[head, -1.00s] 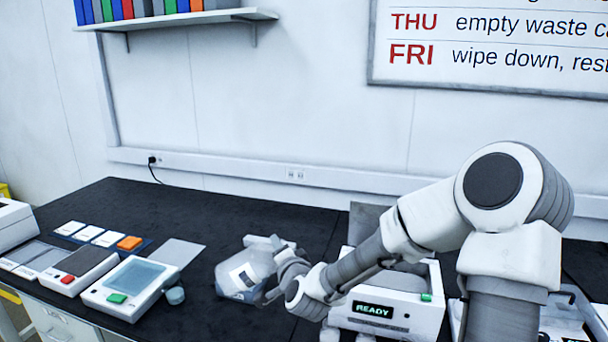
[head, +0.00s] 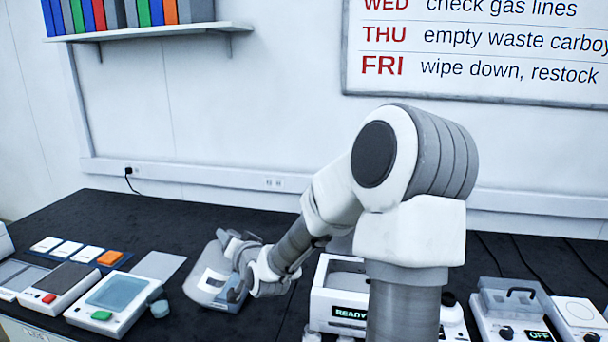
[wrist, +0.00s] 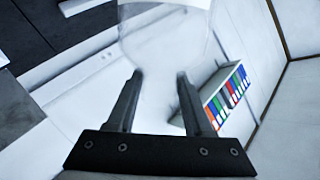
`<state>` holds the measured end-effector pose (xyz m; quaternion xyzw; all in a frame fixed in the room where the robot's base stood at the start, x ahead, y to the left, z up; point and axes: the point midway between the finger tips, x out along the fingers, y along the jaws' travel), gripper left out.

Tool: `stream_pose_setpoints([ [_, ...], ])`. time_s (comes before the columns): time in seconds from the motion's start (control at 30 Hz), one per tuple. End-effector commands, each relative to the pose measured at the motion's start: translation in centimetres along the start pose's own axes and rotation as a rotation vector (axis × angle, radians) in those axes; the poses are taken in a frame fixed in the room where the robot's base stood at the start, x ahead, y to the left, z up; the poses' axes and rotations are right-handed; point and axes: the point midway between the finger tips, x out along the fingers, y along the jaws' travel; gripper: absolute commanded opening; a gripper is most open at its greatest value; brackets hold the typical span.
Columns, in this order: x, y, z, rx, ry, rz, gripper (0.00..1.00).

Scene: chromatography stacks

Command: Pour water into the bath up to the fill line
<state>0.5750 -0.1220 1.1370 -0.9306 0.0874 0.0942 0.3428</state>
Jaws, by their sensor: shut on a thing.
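A translucent jug (head: 207,293) with a pale label is at my gripper (head: 240,262), over the left-middle of the dark bench in the head view. The jug looks tilted; I cannot tell whether it touches the bench. In the wrist view the clear vessel (wrist: 165,45) sits between the fingers of my gripper (wrist: 160,80), which is shut on it. A clear box with a dark handle (head: 512,300), at the right beside a display reading OFF, looks like the bath. Its fill line and any water level are not visible.
A white unit reading READY (head: 330,300) stands between the jug and the clear box, partly behind my arm. The back of the bench is clear.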

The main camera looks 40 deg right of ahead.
Motion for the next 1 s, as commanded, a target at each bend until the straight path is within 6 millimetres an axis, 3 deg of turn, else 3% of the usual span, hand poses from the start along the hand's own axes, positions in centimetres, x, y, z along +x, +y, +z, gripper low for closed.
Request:
stream_pose_setpoints([
  [0.03, -1.2, 0.3, -4.0, -0.097, 0.027, 0.016, 0.00],
  [0.1, -2.7, 1.7, -7.4, -0.226, 0.050, 0.035, 0.00],
  [0.3, -6.9, 4.8, -14.8, -0.512, 0.107, 0.080, 0.00],
  [0.4, -8.5, 5.8, -16.9, -0.592, 0.125, 0.096, 0.00],
  [0.6, -10.0, 6.8, -18.5, -0.657, 0.140, 0.110, 0.00],
  [1.0, -9.7, 6.5, -18.2, -0.658, 0.139, 0.105, 0.00],
])
